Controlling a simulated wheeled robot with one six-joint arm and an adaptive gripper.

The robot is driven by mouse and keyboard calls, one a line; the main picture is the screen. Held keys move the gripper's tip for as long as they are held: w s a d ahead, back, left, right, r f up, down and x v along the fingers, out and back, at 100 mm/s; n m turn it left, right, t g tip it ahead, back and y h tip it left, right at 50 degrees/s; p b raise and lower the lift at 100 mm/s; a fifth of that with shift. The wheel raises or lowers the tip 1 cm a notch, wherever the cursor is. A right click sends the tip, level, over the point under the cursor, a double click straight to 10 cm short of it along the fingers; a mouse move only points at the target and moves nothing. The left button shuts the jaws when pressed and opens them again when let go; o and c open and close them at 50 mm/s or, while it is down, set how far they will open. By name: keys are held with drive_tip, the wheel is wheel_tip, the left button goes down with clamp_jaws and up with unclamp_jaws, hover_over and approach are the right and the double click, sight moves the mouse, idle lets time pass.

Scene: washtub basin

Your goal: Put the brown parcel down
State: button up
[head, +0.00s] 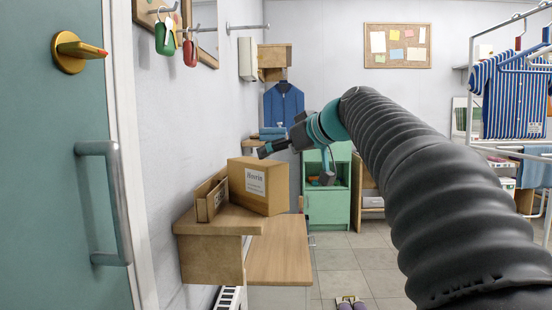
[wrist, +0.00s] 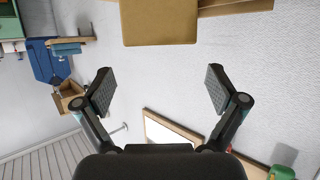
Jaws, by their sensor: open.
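The brown parcel (head: 258,185), a cardboard box with a white printed label, rests upright on the wooden wall shelf (head: 208,229) in the head view. My gripper (head: 268,149) is above and a little behind the parcel in that view. In the wrist view my gripper (wrist: 160,85) has its two fingers spread wide with nothing between them. The parcel's plain brown face (wrist: 158,23) shows at the top edge of the wrist view, apart from the fingertips. Its far sides are hidden.
A small wooden rack (head: 211,196) stands on the shelf just left of the parcel. A lower wooden board (head: 282,254) juts out beside the shelf. A green cabinet (head: 327,205) stands farther back. A drying rack with striped shirts (head: 515,95) is at right. Floor between is mostly open.

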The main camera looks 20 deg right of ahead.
drive_tip(key=shift+v, duration=2)
drive_tip(key=s+a+f+m+g+h, duration=0.2)
drive_tip(key=s+a+f+g+h, duration=0.1)
drive_tip(key=s+f, duration=1.1)
drive_tip(key=s+a+f+m+g+h, duration=0.3)
drive_tip(key=s+f, duration=1.2)
drive_tip(key=f, duration=0.9)
drive_tip(key=shift+a+f+g, duration=0.25)
drive_tip(key=shift+a+g, duration=0.05)
drive_tip(key=shift+a, duration=0.1)
